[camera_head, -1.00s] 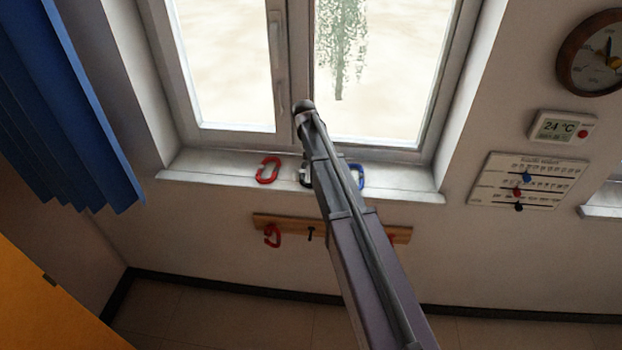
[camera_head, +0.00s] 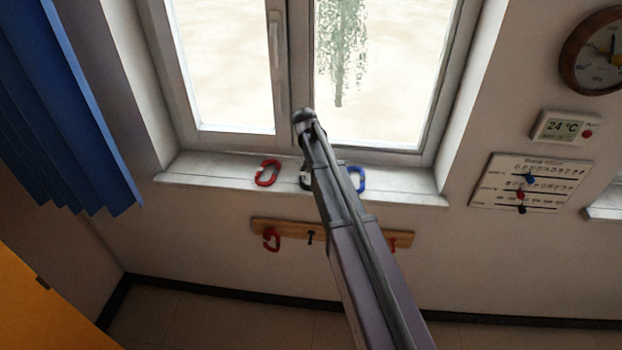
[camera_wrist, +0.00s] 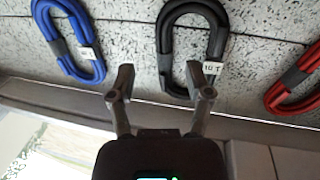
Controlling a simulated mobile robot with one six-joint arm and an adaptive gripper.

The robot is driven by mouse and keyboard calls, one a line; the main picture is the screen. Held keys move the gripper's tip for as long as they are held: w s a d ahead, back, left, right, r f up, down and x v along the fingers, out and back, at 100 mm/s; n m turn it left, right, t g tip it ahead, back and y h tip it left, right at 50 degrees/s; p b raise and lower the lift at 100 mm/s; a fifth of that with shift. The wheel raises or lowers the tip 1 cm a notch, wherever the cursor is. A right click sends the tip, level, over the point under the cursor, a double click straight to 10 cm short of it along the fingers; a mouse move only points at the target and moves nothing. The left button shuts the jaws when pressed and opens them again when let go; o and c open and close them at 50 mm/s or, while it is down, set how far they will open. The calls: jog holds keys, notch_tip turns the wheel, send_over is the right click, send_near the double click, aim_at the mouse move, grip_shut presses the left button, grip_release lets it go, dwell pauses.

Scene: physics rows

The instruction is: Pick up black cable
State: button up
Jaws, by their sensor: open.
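The black cable (camera_wrist: 163,50) is a looped coil with a dark band and a small white label. It lies on the pale windowsill (camera_wrist: 125,42), straight ahead of my gripper in the wrist view. In the head view only a sliver of the black cable (camera_head: 306,180) shows beside my arm, which hides the rest. My gripper (camera_wrist: 162,84) is open and empty. Its two fingertips are spread on either side of the near end of the black loop. I cannot tell whether they touch the sill or the cable.
A blue cable (camera_wrist: 75,40) and a red cable (camera_wrist: 298,80) lie on the sill, one on each side of the black one. Below the sill is a wooden hook rail (camera_head: 345,233) with a red loop (camera_head: 271,239) hanging from it. The window stands behind the sill.

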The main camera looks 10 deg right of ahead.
notch_tip(320, 180, down, 2)
jog(key=shift+f+b, duration=0.2)
jog(key=shift+b, duration=0.75)
jog(key=shift+s+d+f+b, duration=0.1)
jog(key=shift+d+f+b, duration=0.05)
jog(key=shift+f+b, duration=0.75)
grip_shut()
